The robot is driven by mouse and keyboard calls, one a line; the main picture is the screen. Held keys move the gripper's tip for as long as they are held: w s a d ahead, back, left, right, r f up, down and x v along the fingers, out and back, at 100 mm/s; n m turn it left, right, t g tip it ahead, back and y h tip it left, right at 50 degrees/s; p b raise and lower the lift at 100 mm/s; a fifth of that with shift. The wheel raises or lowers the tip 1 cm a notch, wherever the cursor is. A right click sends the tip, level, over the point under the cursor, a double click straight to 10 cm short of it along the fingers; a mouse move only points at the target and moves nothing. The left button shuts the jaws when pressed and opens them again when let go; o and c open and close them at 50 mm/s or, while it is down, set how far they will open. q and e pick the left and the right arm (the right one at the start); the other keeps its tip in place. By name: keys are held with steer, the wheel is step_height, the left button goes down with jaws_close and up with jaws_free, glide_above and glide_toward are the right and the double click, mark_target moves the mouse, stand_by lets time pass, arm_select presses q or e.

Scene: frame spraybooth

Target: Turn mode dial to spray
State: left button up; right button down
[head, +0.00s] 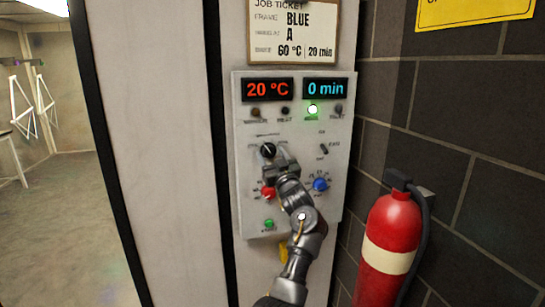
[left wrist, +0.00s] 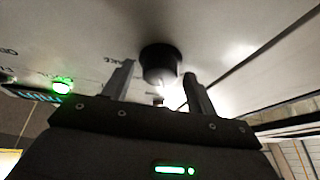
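The mode dial (head: 268,150) is a black round knob with a light pointer mark on the upper left of the grey control panel (head: 250,215). My left gripper (head: 278,166) is just below and in front of it in the head view. In the left wrist view the black dial (left wrist: 160,62) lies between the tips of my two fingers, with a visible gap on each side. The fingers are apart and not closed on it. The dial's labels are too small or partly hidden to read. My right gripper is not in view.
A red knob (head: 267,193), blue knob (head: 320,184), green button (head: 268,224) and toggle switch (head: 323,149) sit close by. Displays read 20 °C (head: 268,90) and 0 min (head: 325,88); one indicator light (head: 312,109) is lit. A fire extinguisher (head: 389,240) stands right.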

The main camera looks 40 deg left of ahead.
arm_select(q)
steer(key=c, duration=0.8)
steer(key=shift+r+m+p, duration=0.2)
steer(key=shift+m+p, duration=0.45)
steer(key=shift+m, duration=0.05)
steer(key=shift+f+m+t, duration=0.1)
steer(key=shift+m+t, duration=0.2)
steer(key=shift+t, duration=0.2)
steer(key=shift+f, duration=0.1)
steer(key=o, duration=1)
steer(key=shift+s, duration=0.1)
steer(key=shift+c, duration=0.2)
steer(key=b+v, duration=0.3)
steer(key=v, duration=0.7)
steer(key=shift+s+d+b, duration=0.2)
steer(key=shift+d+b, duration=0.2)
